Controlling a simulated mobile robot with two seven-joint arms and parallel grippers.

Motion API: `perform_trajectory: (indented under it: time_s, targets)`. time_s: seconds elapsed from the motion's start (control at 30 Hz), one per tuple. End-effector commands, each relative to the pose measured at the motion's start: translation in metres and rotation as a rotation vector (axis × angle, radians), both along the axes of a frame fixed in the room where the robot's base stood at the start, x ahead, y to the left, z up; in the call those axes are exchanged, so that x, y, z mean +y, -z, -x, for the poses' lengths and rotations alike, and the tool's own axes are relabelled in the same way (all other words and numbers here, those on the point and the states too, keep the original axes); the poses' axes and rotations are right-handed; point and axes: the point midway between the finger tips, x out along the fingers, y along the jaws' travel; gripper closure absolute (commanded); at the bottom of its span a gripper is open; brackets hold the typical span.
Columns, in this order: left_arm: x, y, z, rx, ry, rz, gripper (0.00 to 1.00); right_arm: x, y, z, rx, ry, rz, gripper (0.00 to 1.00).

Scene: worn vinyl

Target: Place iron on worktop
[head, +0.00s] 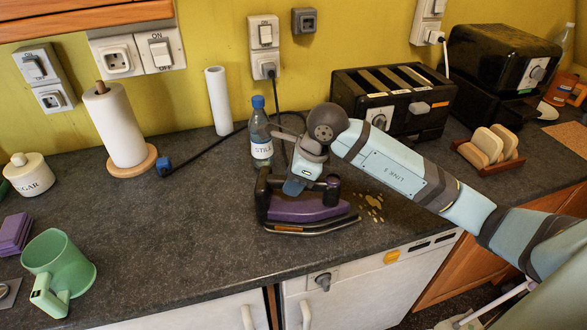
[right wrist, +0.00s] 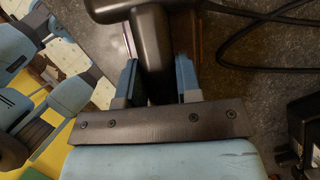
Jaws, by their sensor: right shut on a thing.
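The iron (head: 300,207), dark with a purple band, is upright with its sole down at the front part of the dark grey worktop (head: 180,235). From this angle I cannot tell whether the sole touches the surface. My right gripper (head: 300,186) is over the iron from above and shut on its handle. In the right wrist view the dark handle of the iron (right wrist: 150,45) passes between the two blue fingers of the right gripper (right wrist: 156,80). My left gripper is not in view.
A water bottle (head: 260,133) stands just behind the iron. A black toaster (head: 392,98) and a toast rack (head: 488,148) are behind and right. A green jug (head: 58,268) and paper towel roll (head: 117,125) stand left. Worktop left of the iron is clear. Crumbs (head: 372,205) lie to its right.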

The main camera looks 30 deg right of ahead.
Motion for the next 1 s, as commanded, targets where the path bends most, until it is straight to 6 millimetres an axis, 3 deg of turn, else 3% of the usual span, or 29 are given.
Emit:
perform_trajectory:
  time_s: [0.4,0.43,0.5,0.53,0.83,1.0]
  targets:
    - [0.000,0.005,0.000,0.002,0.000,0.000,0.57,0.000,0.003,-0.001,-0.007,0.000,-0.001,1.00]
    - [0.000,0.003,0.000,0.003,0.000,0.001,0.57,0.000,0.004,0.000,-0.002,0.000,-0.001,0.61]
    - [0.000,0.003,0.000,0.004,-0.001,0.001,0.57,0.000,0.004,0.000,-0.001,0.000,0.000,0.45]
    - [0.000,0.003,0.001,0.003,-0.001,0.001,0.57,0.000,0.004,0.000,-0.002,0.000,-0.001,0.43]
    - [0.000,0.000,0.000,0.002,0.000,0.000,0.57,0.000,0.001,0.000,-0.002,0.000,-0.001,0.43]
    - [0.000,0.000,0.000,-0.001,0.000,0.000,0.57,-0.006,-0.017,0.003,-0.006,0.001,-0.001,0.43]
